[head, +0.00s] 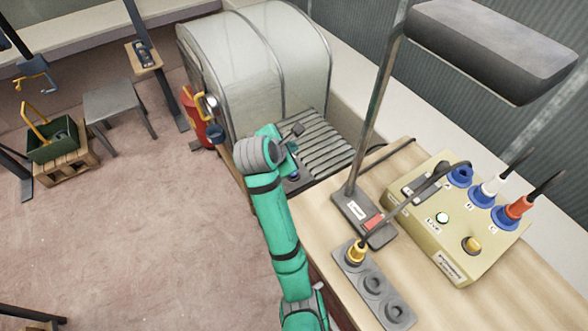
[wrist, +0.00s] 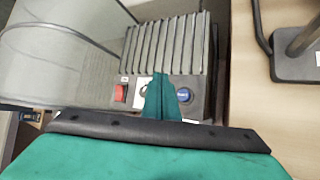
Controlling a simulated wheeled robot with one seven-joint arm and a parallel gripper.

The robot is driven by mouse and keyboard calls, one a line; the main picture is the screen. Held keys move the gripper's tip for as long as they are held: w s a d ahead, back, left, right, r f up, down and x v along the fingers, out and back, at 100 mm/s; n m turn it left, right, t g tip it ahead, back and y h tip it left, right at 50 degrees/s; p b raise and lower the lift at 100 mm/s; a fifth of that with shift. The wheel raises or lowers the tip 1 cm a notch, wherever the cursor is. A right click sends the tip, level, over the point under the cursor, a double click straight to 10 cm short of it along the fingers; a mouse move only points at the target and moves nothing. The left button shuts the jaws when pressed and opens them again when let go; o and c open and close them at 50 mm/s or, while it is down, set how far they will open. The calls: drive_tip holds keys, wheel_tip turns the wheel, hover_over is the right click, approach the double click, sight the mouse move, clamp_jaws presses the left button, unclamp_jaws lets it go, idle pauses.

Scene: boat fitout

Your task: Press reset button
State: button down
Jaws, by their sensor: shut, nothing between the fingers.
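A grey ribbed machine (wrist: 165,45) has a front panel with a red rocker switch (wrist: 120,93), a pale round part (wrist: 145,88) and a blue button (wrist: 185,95). I cannot read a reset label. My gripper (wrist: 160,80) is shut and empty, its teal fingers over the panel between the pale part and the blue button.
A wooden bench (head: 400,170) on the right holds a lamp post base (head: 365,216), a dark socket strip (head: 372,285) and a cream box (head: 455,220) with plugs and buttons. A red extinguisher (head: 193,110) stands left.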

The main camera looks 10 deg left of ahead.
drive_tip(key=f, duration=0.1)
hover_over(291, 175)
drive_tip(key=f, duration=0.6)
drive_tip(key=shift+d, duration=0.3)
drive_tip(key=shift+s+a+f, duration=0.1)
drive_tip(key=shift+a+f, duration=0.1)
drive_tip(key=shift+f, duration=0.7)
drive_tip(key=shift+f, duration=0.1)
idle(1.0)
drive_tip(key=shift+f, duration=0.3)
drive_tip(key=shift+f, duration=0.5)
idle(0.8)
drive_tip(key=shift+r, duration=0.9)
